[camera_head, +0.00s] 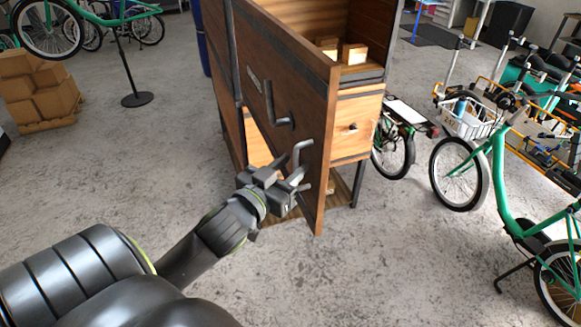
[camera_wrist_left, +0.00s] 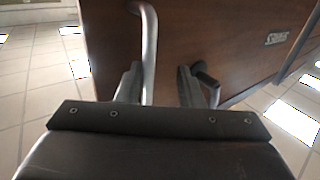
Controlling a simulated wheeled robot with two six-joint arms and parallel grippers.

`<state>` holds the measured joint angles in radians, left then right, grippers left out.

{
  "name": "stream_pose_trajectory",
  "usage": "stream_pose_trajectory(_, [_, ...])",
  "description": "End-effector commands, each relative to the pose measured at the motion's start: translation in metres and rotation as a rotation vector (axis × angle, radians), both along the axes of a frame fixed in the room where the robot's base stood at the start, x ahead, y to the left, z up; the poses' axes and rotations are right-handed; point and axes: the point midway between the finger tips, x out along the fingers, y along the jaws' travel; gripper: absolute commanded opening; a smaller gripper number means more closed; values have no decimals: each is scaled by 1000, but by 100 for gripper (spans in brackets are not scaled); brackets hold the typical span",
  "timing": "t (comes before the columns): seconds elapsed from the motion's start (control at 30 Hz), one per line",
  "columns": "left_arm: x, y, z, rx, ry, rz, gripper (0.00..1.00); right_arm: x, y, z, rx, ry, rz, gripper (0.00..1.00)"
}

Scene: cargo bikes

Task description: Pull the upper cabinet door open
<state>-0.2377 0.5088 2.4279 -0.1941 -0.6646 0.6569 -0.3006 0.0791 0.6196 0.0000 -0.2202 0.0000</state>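The upper cabinet door (camera_head: 285,65) is a dark brown wooden panel. It stands swung out from the cabinet (camera_head: 360,100), whose inside shows to its right. A grey bar handle (camera_head: 302,152) is near the door's free edge; it also shows in the left wrist view (camera_wrist_left: 150,45). A dark handle (camera_head: 272,108) is further in on the door. My left gripper (camera_head: 297,184) is at the grey handle, low on the door. In the left wrist view its fingers (camera_wrist_left: 160,85) are apart, with the bar between them, close to the left finger. My right gripper is not in view.
Small wooden blocks (camera_head: 354,54) sit on the cabinet's shelf above a light wooden drawer (camera_head: 355,128). A green bike (camera_head: 500,190) stands at the right. Cardboard boxes (camera_head: 45,92) are at the far left.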

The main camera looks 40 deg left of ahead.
Motion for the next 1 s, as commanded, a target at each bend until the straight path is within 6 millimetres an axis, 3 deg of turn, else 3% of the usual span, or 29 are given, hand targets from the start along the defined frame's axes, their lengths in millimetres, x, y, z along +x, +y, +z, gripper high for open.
stream_pose_trajectory(0.53, [3, -2, -2, -7, 1, 7, 32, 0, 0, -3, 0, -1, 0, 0])
stream_pose_trajectory(1.0, [43, -30, -4, -10, -1, 79, 32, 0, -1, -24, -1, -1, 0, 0])
